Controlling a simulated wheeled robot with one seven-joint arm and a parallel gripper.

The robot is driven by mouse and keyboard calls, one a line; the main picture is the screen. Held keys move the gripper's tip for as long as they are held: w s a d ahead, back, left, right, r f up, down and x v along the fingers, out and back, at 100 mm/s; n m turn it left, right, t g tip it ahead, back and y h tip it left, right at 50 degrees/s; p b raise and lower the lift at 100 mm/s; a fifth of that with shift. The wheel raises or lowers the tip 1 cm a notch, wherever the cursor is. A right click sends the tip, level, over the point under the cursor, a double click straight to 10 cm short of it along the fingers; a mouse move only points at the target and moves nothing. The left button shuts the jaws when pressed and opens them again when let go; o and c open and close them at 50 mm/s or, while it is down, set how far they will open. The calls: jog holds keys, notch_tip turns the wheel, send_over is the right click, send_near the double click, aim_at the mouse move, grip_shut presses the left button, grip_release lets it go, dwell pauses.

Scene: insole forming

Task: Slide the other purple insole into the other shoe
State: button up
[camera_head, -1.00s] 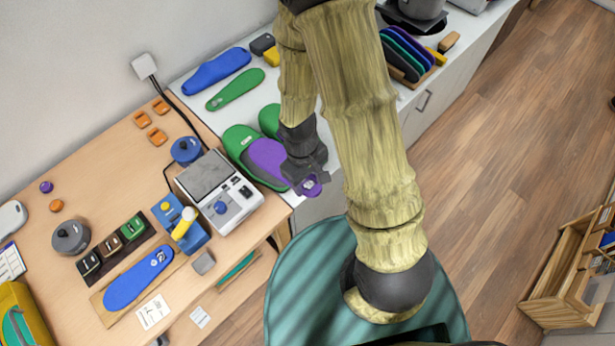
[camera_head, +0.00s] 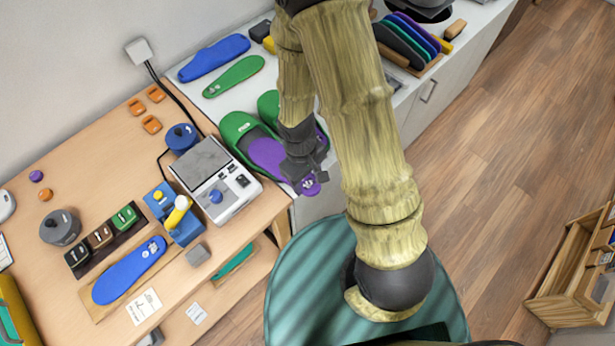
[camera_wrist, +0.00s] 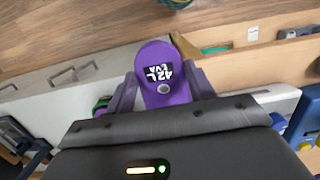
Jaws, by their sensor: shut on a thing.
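My gripper (camera_head: 306,172) is shut on the heel end of a purple insole (camera_head: 266,153), low beside my arm. The heel, marked 42L EVA, shows between the jaws in the wrist view (camera_wrist: 161,75). The insole's front part lies over the left green shoe (camera_head: 236,125), toe toward the shoe's far end. I cannot tell how deep inside it is. The right green shoe (camera_head: 268,104) stands beside it, mostly hidden by my arm. A strip of purple (camera_head: 322,136) shows at the right of my arm, near that shoe.
A scale-like machine (camera_head: 215,180) stands close left. A rack of coloured insoles (camera_head: 410,40) stands at the back right. The counter's front edge is under my gripper.

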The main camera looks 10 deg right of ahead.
aim_at(276, 159)
jog(key=shift+w+a, duration=0.2)
jog(key=shift+w, duration=0.15)
jog(key=shift+w+a+f+p, duration=0.15)
jog(key=shift+w+a+p, duration=0.15)
jog(key=shift+w+a, duration=0.5)
jog(key=shift+w+a+f+p, duration=0.1)
jog(key=shift+w+a+p, duration=0.3)
jog(key=shift+w, duration=0.7)
jog(key=shift+w+a+f+p, duration=0.15)
jog(key=shift+w+a, duration=0.6)
jog(key=shift+w, duration=0.2)
jog(key=shift+w+a+f, duration=0.15)
jog(key=shift+w+a, duration=0.1)
jog(key=shift+w, duration=0.25)
jog(key=shift+w+a+f, duration=0.15)
jog(key=shift+w+a, duration=0.05)
jog(key=shift+w, duration=0.3)
jog(key=shift+w+a+f+t+b, duration=0.15)
jog(key=shift+w+a+b, duration=0.05)
jog(key=shift+w+a, duration=0.25)
jog(key=shift+w+a+f+t+b, duration=0.1)
jog(key=shift+w+a+t+b, duration=0.1)
jog(key=shift+w+a, duration=0.15)
jog(key=o, duration=1.1)
jog(key=shift+c, duration=0.2)
